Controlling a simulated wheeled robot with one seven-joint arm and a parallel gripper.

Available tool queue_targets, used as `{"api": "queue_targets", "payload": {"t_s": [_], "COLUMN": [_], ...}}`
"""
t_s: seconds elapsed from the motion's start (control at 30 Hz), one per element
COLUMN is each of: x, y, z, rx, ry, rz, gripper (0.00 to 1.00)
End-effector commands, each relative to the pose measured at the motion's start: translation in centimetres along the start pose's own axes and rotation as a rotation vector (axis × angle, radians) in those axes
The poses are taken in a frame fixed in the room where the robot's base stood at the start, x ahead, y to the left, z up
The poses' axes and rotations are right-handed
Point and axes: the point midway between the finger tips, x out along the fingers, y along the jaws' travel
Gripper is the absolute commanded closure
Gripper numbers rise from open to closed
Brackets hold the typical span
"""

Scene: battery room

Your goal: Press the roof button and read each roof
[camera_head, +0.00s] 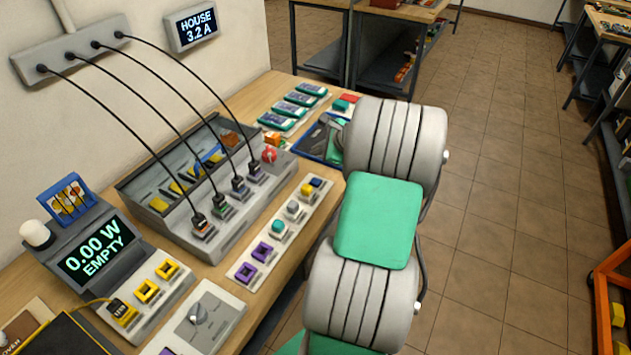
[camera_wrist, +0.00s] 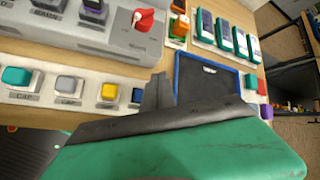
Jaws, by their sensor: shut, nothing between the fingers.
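A pale button strip (camera_head: 238,283) lies along the bench's front edge, with a teal button (camera_head: 279,227), a white button (camera_head: 294,208), a yellow button (camera_head: 306,190) and a blue button (camera_head: 316,183). In the wrist view they are the teal (camera_wrist: 17,77), white (camera_wrist: 70,83), yellow (camera_wrist: 108,93) and blue (camera_wrist: 137,95) buttons. A wall display (camera_head: 197,26) reads HOUSE 3.2 A. My gripper (camera_wrist: 160,90) is shut and empty, close to the blue button; contact is unclear. My arm mostly hides it in the head view.
A grey panel (camera_head: 225,246) behind the strip has several plugged black cables and a red knob (camera_head: 269,154). A meter (camera_head: 95,250) reads 0.00 W EMPTY. A blue-rimmed tray (camera_wrist: 178,75) and several green-cased units (camera_head: 300,98) lie farther back. Open floor (camera_head: 500,200) is right.

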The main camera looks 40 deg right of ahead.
Motion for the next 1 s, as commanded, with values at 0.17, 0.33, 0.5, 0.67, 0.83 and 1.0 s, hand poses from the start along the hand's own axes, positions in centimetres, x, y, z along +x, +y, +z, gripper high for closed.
{"api": "queue_targets", "payload": {"t_s": [0.17,0.33,0.5,0.67,0.83,1.0], "x": [1.0,2.8,4.6,5.6,6.1,6.1], "y": [0.8,2.1,3.4,4.1,4.5,4.5], "z": [-0.8,-2.1,-3.4,-4.2,-4.5,-4.5], "rx": [0.0,0.0,-0.001,0.001,-0.001,-0.001], "ry": [0.001,0.001,0.001,0.001,0.001,0.001], "rz": [0.001,0.001,0.001,0.001,0.001,0.001], "gripper": [1.0,1.0,1.0,1.0,1.0,1.0]}}
